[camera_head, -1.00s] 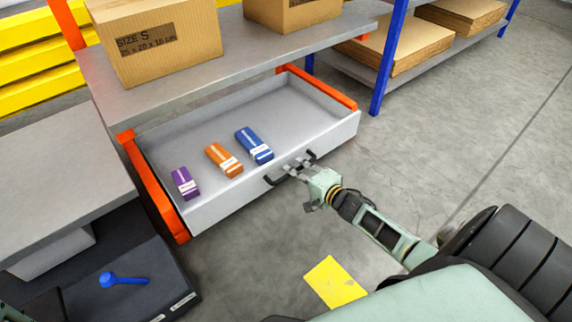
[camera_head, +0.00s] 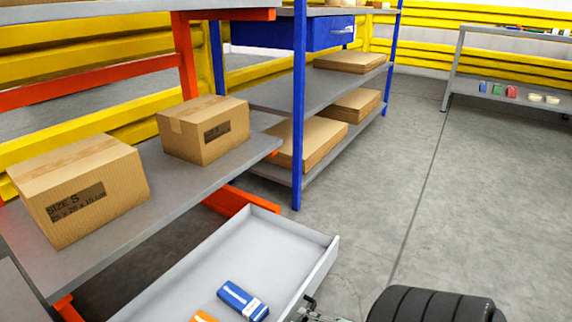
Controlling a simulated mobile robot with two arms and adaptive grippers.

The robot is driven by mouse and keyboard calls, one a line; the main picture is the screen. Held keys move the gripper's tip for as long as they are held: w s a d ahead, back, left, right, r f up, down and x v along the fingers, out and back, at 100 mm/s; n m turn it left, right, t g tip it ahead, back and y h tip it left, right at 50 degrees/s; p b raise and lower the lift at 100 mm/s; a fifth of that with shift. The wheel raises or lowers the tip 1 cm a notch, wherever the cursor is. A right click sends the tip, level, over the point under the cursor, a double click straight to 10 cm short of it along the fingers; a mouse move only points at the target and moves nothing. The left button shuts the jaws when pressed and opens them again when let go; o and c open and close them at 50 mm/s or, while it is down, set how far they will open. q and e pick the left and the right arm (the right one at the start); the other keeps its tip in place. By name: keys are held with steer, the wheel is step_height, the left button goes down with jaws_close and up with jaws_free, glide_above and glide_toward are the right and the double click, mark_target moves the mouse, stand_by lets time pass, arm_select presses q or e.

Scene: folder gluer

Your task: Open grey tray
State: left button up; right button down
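The grey tray (camera_head: 322,266) is a drawer under the lower shelf of the orange-framed rack, at the bottom of the head view. It stands pulled out, with its interior exposed. A blue box (camera_head: 243,300) and part of an orange box (camera_head: 203,317) lie inside it. My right gripper (camera_head: 307,306) is only partly in view, at the outer side of the tray's front wall. The handle is not clearly visible, and whether the fingers are closed on it cannot be told. My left gripper is out of view.
Two cardboard boxes (camera_head: 80,187) (camera_head: 205,131) stand on the grey shelf (camera_head: 165,195) above the tray. A blue-framed rack with flat cardboard stacks (camera_head: 312,140) and a blue drawer (camera_head: 290,33) stands behind.

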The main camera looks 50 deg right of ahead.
steer(key=shift+f+v, duration=0.15)
steer(key=shift+v, duration=0.55)
steer(key=shift+f+v, duration=0.15)
steer(key=shift+v, duration=0.55)
steer(key=c, duration=1.8)
jaws_free()
steer(key=shift+o, duration=0.2)
steer(key=v, duration=1.2)
steer(key=shift+d, duration=0.15)
